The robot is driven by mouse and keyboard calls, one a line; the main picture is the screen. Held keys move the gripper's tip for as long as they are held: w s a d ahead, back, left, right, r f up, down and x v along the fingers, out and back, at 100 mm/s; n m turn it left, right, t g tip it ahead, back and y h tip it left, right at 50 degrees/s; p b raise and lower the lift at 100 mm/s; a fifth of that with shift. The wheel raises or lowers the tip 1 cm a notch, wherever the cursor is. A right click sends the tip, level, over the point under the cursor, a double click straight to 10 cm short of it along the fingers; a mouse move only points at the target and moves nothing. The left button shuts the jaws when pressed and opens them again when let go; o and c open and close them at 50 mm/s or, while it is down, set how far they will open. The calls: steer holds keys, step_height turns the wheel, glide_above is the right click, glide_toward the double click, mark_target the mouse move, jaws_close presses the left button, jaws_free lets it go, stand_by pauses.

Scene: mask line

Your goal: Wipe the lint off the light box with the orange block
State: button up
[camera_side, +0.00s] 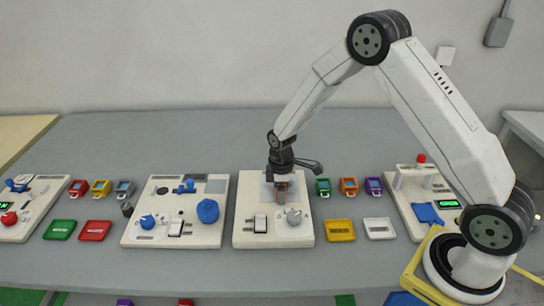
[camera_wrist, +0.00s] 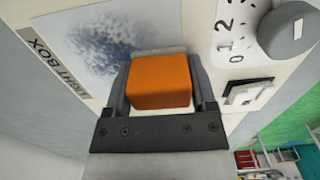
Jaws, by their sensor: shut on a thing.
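The orange block (camera_wrist: 162,80) is held between the two fingers of my gripper (camera_wrist: 162,92), which is shut on it. In the side view my gripper (camera_side: 282,180) points down over the upper part of the middle white board. The light box (camera_wrist: 75,75) is a pale panel with a printed "LIGHT BOX" label at its edge. A patch of dark blue-grey specks, the lint (camera_wrist: 110,40), lies on it, just beyond the block in the wrist view. The block covers part of the panel. I cannot tell whether the block touches the surface.
A grey dial (camera_side: 294,217) and a rocker switch (camera_side: 260,223) sit on the same board, below the panel. Another board with blue knobs (camera_side: 147,222) stands to the left. Small coloured holders and trays, such as a yellow tray (camera_side: 340,230), lie to the right.

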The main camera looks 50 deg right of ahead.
steer(key=w+d, duration=0.5)
steer(key=shift+w+d, duration=0.35)
steer(key=shift+s+d, duration=0.25)
steer(key=shift+s, duration=0.35)
steer(key=shift+s+a+r, duration=0.1)
steer(key=shift+s+a, duration=2.75)
steer(key=shift+a, duration=0.05)
steer(key=shift+d+r, duration=0.1)
steer(key=shift+r, duration=3.95)
steer(key=shift+w, duration=0.15)
steer(key=w+d, duration=0.5)
steer(key=d, duration=0.1)
steer(key=shift+d, duration=0.25)
steer(key=shift+f, duration=0.15)
